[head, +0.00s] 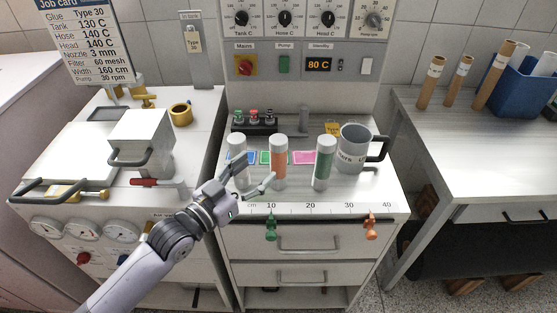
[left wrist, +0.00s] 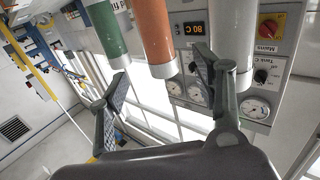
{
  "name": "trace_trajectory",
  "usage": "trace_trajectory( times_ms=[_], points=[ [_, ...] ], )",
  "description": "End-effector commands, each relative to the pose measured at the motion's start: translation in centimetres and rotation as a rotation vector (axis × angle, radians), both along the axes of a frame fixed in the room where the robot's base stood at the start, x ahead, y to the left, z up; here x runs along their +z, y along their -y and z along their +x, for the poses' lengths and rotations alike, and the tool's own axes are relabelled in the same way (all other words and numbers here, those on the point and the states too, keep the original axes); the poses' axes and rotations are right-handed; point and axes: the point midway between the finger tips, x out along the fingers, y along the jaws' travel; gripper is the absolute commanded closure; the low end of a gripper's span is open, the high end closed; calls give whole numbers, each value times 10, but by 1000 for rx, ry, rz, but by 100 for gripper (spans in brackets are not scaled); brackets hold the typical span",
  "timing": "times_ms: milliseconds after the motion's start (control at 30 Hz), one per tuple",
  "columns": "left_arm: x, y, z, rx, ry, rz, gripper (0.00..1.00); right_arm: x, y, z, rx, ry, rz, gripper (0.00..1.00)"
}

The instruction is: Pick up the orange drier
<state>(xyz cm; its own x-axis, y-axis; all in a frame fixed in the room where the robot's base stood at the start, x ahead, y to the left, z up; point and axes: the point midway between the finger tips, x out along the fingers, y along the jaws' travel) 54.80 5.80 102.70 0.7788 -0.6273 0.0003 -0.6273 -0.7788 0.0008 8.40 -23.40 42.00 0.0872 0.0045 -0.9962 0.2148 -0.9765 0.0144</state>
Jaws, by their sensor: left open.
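The orange drier (head: 279,160) is an upright cylinder with an orange body and pale ends, standing on the middle bench between a white cylinder (head: 238,178) and a green one (head: 325,160). My left gripper (head: 256,172) is open and empty, in front of the bench top and just left of the orange drier. In the left wrist view the orange drier (left wrist: 155,32) shows beyond the gap between the open fingers (left wrist: 163,72), with the green cylinder (left wrist: 103,28) on one side and the white one (left wrist: 235,35) on the other. My right gripper is in neither view.
A grey mug (head: 352,152) stands right of the green cylinder. Coloured cards (head: 304,157) lie behind the cylinders. A grey box (head: 140,138) with a handle stands on the left bench.

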Motion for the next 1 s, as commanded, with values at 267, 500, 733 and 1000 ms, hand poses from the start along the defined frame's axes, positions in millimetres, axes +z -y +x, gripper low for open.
trace_trajectory(
  times_ms=[267, 500, 733, 1000],
  points=[
    [1, 20, 25, 0, 0, 0, 40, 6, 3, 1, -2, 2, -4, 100],
    [3, 38, 48, 0, 1, -1, 40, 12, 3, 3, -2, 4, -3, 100],
    [1, 55, 69, 0, 1, 1, 40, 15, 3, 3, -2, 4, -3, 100],
    [-1, 56, 70, 0, 0, 1, 40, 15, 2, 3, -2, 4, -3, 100]
  ],
)
